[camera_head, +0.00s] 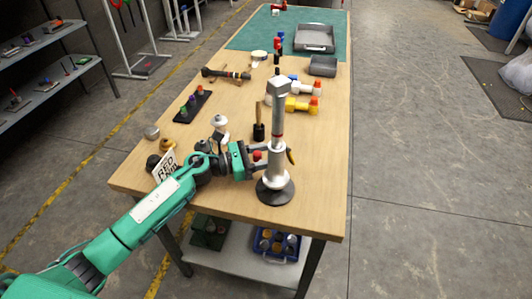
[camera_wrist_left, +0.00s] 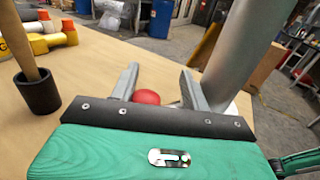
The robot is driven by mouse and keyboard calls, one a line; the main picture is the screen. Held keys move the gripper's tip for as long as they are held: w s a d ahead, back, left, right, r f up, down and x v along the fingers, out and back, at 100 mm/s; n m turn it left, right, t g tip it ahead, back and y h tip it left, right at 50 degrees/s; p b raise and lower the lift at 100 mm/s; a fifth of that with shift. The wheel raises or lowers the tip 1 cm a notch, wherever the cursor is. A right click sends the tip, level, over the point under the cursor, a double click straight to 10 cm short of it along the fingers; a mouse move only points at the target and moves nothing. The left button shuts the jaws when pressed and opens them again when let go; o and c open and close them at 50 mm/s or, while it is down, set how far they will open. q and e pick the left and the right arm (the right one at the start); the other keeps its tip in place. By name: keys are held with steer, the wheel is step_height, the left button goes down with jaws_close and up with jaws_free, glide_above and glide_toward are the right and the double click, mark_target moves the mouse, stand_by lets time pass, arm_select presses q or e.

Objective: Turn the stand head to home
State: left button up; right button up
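The stand (camera_head: 278,160) is a silver column on a dark round base (camera_head: 276,191) near the table's front right. Its head (camera_head: 281,87) is a pale block at the top. My left gripper (camera_head: 258,157) is low at the column's left side. In the left wrist view the gripper (camera_wrist_left: 160,80) is open, with its fingers apart. A red ball-shaped knob (camera_wrist_left: 147,97) shows between the fingers, closer to the left one; I cannot tell if it touches. The grey column (camera_wrist_left: 233,50) rises by the right finger. My right gripper is not in view.
A dark cup with a wooden handle (camera_head: 259,131) stands just behind the gripper. Yellow and white fittings (camera_head: 302,105), a grey tray (camera_head: 314,38) and a small grey bin (camera_head: 323,66) lie farther back. A printed sign (camera_head: 165,166) is near my arm. The table's right edge is close.

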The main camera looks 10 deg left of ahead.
arm_select(q)
steer(key=shift+w+a, duration=0.1)
steer(key=shift+a, duration=0.15)
steer(key=shift+r, duration=0.2)
step_height(320, 180, up, 20)
steer(key=shift+f, duration=0.15)
